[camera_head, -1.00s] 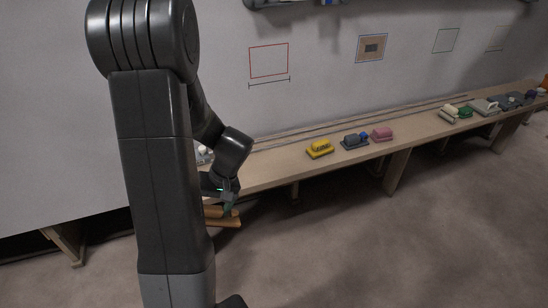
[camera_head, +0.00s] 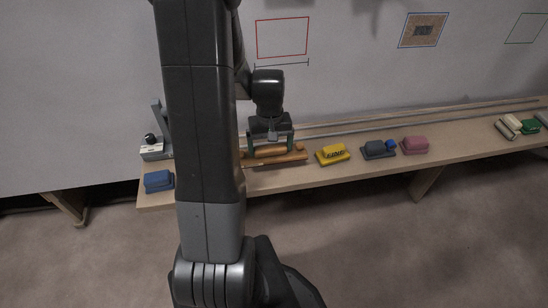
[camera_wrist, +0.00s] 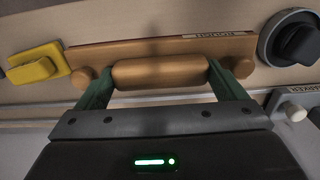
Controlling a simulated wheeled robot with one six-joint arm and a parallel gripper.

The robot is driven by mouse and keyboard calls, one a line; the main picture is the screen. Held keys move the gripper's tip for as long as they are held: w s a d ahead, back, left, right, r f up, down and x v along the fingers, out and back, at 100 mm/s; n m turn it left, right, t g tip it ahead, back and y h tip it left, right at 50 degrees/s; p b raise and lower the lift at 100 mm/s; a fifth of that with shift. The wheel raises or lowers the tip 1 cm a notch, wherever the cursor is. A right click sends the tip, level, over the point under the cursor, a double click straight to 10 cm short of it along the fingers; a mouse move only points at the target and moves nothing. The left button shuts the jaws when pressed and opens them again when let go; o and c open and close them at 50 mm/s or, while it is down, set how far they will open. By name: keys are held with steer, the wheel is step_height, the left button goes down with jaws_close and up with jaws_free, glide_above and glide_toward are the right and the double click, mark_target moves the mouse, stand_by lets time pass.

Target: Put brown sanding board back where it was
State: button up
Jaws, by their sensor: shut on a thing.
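The brown sanding board (camera_head: 292,157) is a long flat board with a rounded handle and a knob at each end, seen at the bench in the head view. In the wrist view the board (camera_wrist: 150,48) lies across the picture with a small label on its edge. My gripper (camera_head: 270,142) points down from behind it, its green fingers at the two ends of the handle; my gripper (camera_wrist: 161,83) is shut on it. The board is over the bench top (camera_head: 215,188), between a grey device and a yellow block. I cannot tell whether it touches the bench.
The yellow block (camera_head: 332,154) is close right of the board; a grey-blue tool (camera_head: 376,150) and pink block (camera_head: 415,145) stand beyond. A blue block (camera_head: 158,181) and the grey device (camera_head: 152,150) with a black knob are left. A red outline (camera_head: 282,38) marks the wall above.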

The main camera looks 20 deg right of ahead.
mark_target(271, 158)
step_height(271, 158, down, 6)
steer(key=shift+r+b, duration=0.15)
steer(key=shift+b, duration=0.3)
steer(key=shift+r, duration=0.1)
steer(key=o, duration=0.6)
steer(key=shift+o, duration=0.2)
step_height(271, 158, up, 12)
steer(key=shift+p, duration=1.15)
